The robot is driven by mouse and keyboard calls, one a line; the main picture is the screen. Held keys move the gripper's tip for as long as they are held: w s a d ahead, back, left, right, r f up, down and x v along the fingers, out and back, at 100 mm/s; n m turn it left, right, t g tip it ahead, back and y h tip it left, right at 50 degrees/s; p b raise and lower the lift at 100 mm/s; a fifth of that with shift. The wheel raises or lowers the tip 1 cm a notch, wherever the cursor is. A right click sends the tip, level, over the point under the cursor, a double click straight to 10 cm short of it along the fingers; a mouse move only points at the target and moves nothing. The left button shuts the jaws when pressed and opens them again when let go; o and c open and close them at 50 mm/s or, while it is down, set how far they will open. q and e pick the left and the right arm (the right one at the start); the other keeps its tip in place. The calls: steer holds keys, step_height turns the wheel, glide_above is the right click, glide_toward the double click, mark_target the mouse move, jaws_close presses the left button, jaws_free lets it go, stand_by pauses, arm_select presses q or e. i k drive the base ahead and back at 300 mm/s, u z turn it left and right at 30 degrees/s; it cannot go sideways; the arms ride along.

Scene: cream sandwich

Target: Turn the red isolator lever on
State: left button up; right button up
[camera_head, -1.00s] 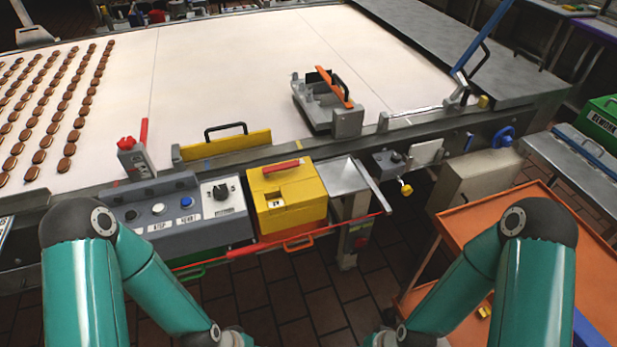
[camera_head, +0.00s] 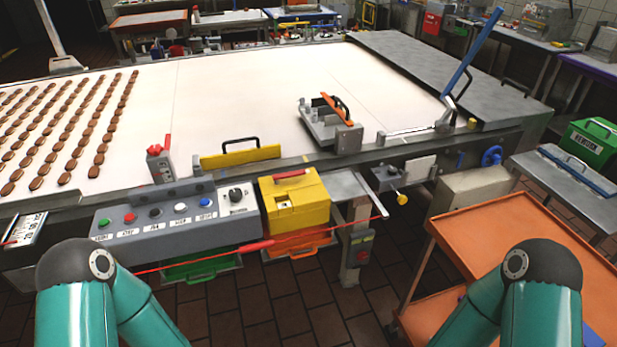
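A small grey box with a red lever (camera_head: 162,146) on its top stands on the near rail of the conveyor, left of centre. The lever's red arm points up. The lettering on both is too small to read. My two teal arms come in from the bottom left and bottom right. Both grippers lie below the frame and are out of view.
A grey control panel (camera_head: 178,222) with coloured buttons and a black knob hangs below the rail. A yellow box (camera_head: 294,205) with a red handle is right of it. A red cord (camera_head: 200,259) runs in front. An orange cart (camera_head: 500,225) stands at right.

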mark_target(276, 177)
steer(key=u, duration=0.15)
steer(key=i, duration=0.95)
steer(key=z, duration=0.2)
steer(key=k, duration=0.9)
steer(key=i, duration=0.9)
steer(key=u, duration=1.3)
